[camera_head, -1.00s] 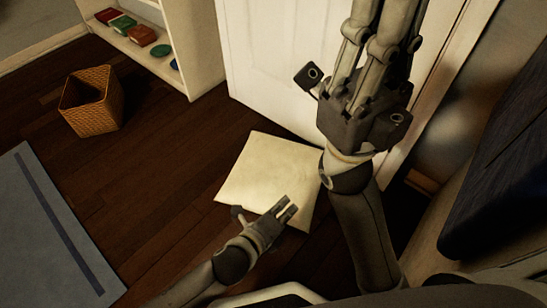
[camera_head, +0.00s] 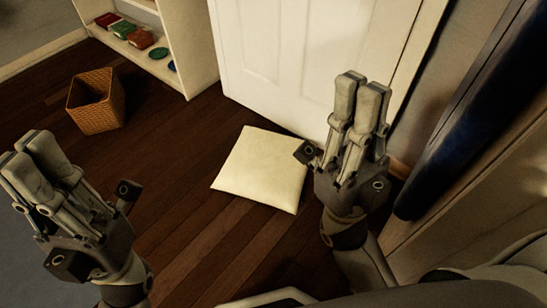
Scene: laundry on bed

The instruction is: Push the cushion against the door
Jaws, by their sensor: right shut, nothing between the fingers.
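The cushion (camera_head: 260,168) is a pale cream square lying flat on the dark wood floor. The white door (camera_head: 290,50) stands behind it, with a narrow strip of floor showing between them. My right gripper (camera_head: 360,90) is shut and empty, raised to the right of the cushion and in front of the door's right part in the picture. My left gripper (camera_head: 30,158) is at the far left, well apart from the cushion, its two fingers close together with nothing seen between them. Neither gripper appears to touch the cushion.
A wicker basket (camera_head: 97,102) stands on the floor at the upper left. A white shelf (camera_head: 195,50) with several small items is beside the door. A blue rug (camera_head: 20,250) lies at the lower left. Dark blue bedding (camera_head: 470,120) is at the right. Floor left of the cushion is clear.

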